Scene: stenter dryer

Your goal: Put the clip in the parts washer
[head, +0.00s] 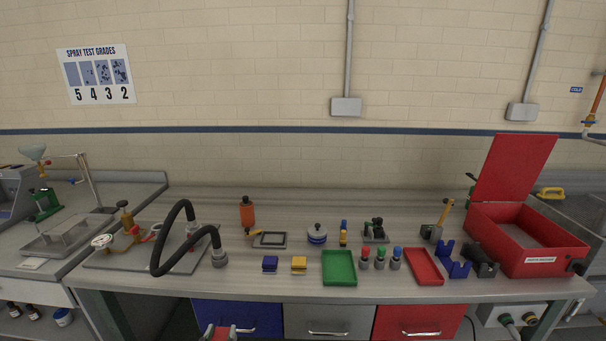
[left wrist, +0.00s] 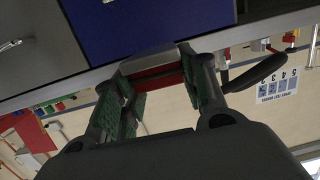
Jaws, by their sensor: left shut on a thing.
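The parts washer (head: 525,261) is a red box with a front label at the right end of the bench. Its red lid (head: 513,168) stands open. My left gripper (head: 221,332) shows at the bottom edge of the head view, in front of the blue drawer and below the bench top. It is shut on a red and grey thing that I take to be the clip (left wrist: 155,77). In the left wrist view the clip lies across between the two green-padded fingers; its full shape is partly hidden. My right gripper is in neither view.
On the bench (head: 300,281) stand a green tray (head: 339,268), a red tray (head: 424,267), several small bottles and a blue holder (head: 453,262). A dark object (head: 481,262) sits just left of the washer. A black hose (head: 160,240) arches at the left.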

